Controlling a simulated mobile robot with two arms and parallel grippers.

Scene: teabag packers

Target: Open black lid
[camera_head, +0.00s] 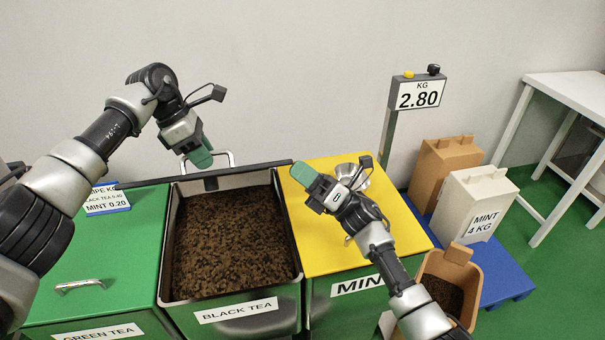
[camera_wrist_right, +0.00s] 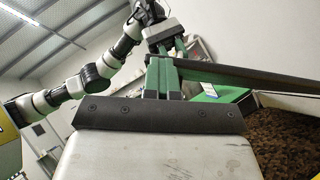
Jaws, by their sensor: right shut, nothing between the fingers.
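The black tea bin (camera_head: 232,293) stands open, with dark loose tea (camera_head: 230,240) inside. Its lid (camera_head: 245,168) shows almost edge-on as a thin dark strip across the bin's back, with a metal handle (camera_head: 229,155) behind it. It also crosses the right wrist view as a dark bar (camera_wrist_right: 255,77). My left gripper (camera_head: 200,158) is by the lid's handle; whether it touches or is shut is unclear. My right gripper (camera_head: 303,174) is shut and empty, near the lid strip's right end; its green fingers show in the wrist view (camera_wrist_right: 162,77).
The green tea bin's closed lid (camera_head: 120,240) lies left, with a recipe sign (camera_head: 107,201). The yellow mint lid (camera_head: 325,245) lies right, closed. A scale display (camera_head: 418,94) reads 2.80. Cartons (camera_head: 474,203) and an open scoop box (camera_head: 447,285) stand farther right.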

